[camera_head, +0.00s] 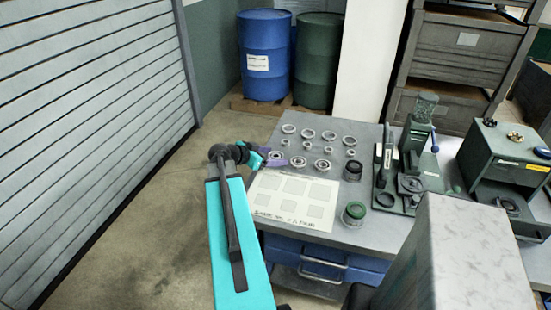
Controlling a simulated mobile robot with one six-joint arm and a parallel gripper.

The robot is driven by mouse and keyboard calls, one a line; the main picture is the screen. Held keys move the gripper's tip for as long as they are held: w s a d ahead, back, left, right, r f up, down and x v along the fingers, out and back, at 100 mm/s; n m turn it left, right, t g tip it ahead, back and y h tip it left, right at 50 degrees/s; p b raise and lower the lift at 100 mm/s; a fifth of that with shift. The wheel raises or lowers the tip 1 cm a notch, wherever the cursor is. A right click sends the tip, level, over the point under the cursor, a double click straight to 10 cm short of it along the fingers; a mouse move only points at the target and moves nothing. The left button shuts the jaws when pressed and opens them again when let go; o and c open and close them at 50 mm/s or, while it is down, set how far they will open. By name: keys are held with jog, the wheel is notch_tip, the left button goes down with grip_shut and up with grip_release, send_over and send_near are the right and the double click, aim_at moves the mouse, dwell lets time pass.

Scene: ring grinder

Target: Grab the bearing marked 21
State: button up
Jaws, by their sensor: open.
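Several metallic ring bearings lie in rows on the back left of the grey worktable (390,222). One bearing (297,162) is in the front row and another bearing (288,129) is at the left end of the back row. The markings are too small to read, so I cannot tell which bearing is marked 21. My gripper (277,160) has purple fingers and is at the table's left edge, by the left end of the front row. It is open, and no bearing shows held in it. My arm partly hides the table's left edge.
A white sheet with squares (294,222) lies in front of the bearings. Dark jars (353,214) stand to its right, then a green press (411,160) and a green machine box (490,150). Blue and green drums stand behind the table. Open floor lies left.

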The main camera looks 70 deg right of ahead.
aim_at(272, 157)
jog(key=c, duration=1.3)
jog(key=shift+r, duration=0.2)
jog(key=shift+r+b, duration=1.35)
jog(key=shift+r, duration=3.5)
